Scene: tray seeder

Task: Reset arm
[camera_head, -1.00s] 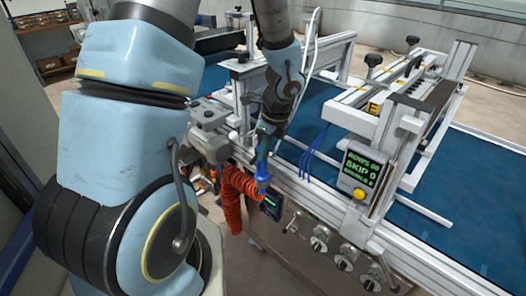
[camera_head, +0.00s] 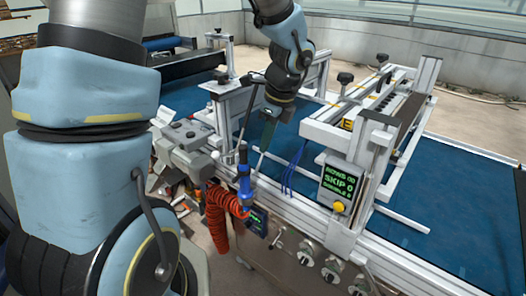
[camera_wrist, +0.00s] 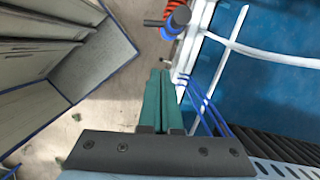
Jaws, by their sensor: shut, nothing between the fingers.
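My gripper (camera_head: 268,130) has dark green fingers and hangs at the lower end of my arm, above the near rail of the seeder. Its fingers (camera_wrist: 160,75) are closed together and empty in the wrist view. A blue-handled tool (camera_head: 243,183) with a dark top stands at the near side of the machine, below and left of the gripper and apart from it. The tool also shows near the top of the wrist view (camera_wrist: 178,20), beyond the fingertips. An orange coiled hose (camera_head: 217,215) runs from the tool.
A display (camera_head: 340,183) reading ROWS 00, SKIP 0 stands on the near frame, with a yellow button (camera_head: 339,207). Thin blue tubes (camera_head: 292,172) hang right of the gripper. A blue belt (camera_head: 450,225) runs through the metal frame. Knobs (camera_head: 305,255) line the front panel.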

